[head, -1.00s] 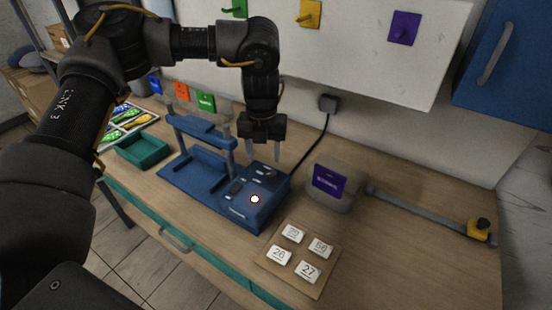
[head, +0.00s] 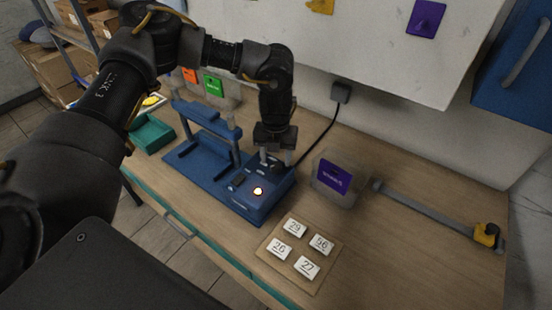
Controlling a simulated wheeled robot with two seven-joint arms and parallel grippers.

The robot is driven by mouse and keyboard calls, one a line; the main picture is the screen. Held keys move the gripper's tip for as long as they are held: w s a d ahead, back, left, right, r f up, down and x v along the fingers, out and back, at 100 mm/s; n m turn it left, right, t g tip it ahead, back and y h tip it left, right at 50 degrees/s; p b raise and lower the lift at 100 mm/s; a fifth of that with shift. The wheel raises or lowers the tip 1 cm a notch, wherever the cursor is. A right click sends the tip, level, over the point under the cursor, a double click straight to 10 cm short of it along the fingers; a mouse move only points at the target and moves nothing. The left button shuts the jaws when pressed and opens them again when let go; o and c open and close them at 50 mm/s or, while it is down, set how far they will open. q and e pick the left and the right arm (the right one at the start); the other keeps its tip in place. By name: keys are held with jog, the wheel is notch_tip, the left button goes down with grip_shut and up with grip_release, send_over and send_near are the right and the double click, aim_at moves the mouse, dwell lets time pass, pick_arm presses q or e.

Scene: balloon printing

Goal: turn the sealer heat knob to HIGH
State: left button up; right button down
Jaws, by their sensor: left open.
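The blue sealer (head: 205,158) stands on the wooden bench, with its control box (head: 262,204) at its right end. A small lit lamp (head: 258,191) glows on the box top. The dark heat knob (head: 271,166) is at the back of the box top, partly hidden by my gripper. My left gripper (head: 275,158) points straight down over the knob, with its fingers open and one to each side of it. I cannot tell whether the fingers touch the knob. The knob's setting is too small to read. My right gripper is not in view.
A board with numbered white tiles (head: 273,262) lies in front of the sealer. A grey bin with a purple label (head: 336,180) stands to its right, and a teal tray (head: 152,134) to its left. A black cable runs up to a wall box (head: 341,92).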

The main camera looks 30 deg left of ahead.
aim_at(276, 168)
pick_arm(q)
jog(key=shift+s+f, duration=0.1)
jog(key=shift+f, duration=1.1)
jog(key=c, duration=1)
jog(key=shift+o, duration=0.2)
